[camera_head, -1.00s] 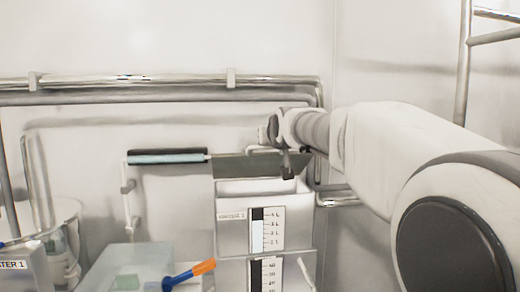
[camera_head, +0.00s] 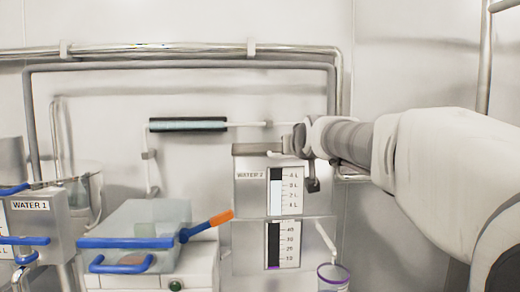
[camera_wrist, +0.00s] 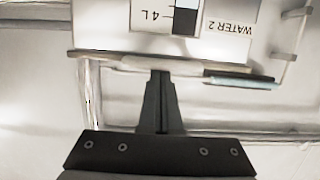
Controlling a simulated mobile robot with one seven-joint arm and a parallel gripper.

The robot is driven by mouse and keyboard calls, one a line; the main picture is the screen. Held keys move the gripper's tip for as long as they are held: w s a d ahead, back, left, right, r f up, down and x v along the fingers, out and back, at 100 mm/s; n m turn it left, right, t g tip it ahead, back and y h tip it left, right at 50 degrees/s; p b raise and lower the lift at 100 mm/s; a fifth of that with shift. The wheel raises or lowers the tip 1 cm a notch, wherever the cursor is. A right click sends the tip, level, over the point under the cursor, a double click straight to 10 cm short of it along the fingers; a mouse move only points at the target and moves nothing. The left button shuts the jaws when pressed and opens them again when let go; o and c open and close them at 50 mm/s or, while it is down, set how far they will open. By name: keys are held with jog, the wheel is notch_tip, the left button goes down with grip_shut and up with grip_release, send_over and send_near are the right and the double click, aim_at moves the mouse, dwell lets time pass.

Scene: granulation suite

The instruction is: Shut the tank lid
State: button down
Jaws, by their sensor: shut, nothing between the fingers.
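The WATER 2 tank (camera_head: 251,190) is a pale grey box with a level scale on its front, in the middle of the head view. Its lid (camera_head: 258,149) shows as a thin grey-brown strip along the tank's top and looks about flat; any small gap cannot be made out. In the wrist view, which is upside down, the lid (camera_wrist: 100,55) is seen nearly edge-on beside the scale. My gripper (camera_wrist: 160,74) is shut and empty, its fingertips at the lid's edge; contact is unclear. In the head view my gripper (camera_head: 299,142) is at the lid's right end.
The WATER 1 tank (camera_head: 35,225) stands at the left. A clear-lidded box with blue handles (camera_head: 145,243) and an orange-tipped blue lever (camera_head: 208,225) are left of the tank. Pipes (camera_head: 180,50) run along the wall. A clear cup (camera_head: 333,277) stands at lower right.

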jog(key=shift+f+b, duration=0.3)
jog(key=shift+f, duration=1)
jog(key=shift+r, duration=0.1)
notch_tip(320, 180, up, 5)
jog(key=p, duration=0.3)
jog(key=s+f, duration=0.3)
jog(key=s, duration=0.5)
jog(key=s+f+g, duration=0.5)
jog(key=s+f, duration=0.7)
jog(key=s, duration=0.2)
jog(key=s+f+g, duration=0.4)
jog(key=s+f, duration=0.8)
jog(key=s, duration=0.2)
notch_tip(320, 180, up, 23)
jog(key=p, duration=2.3)
jog(key=shift+r+g, duration=0.15)
jog(key=shift+g, duration=0.15)
jog(key=c, duration=1.5)
grip_release()
jog(key=shift+a, duration=0.1)
jog(key=shift+c, duration=0.2)
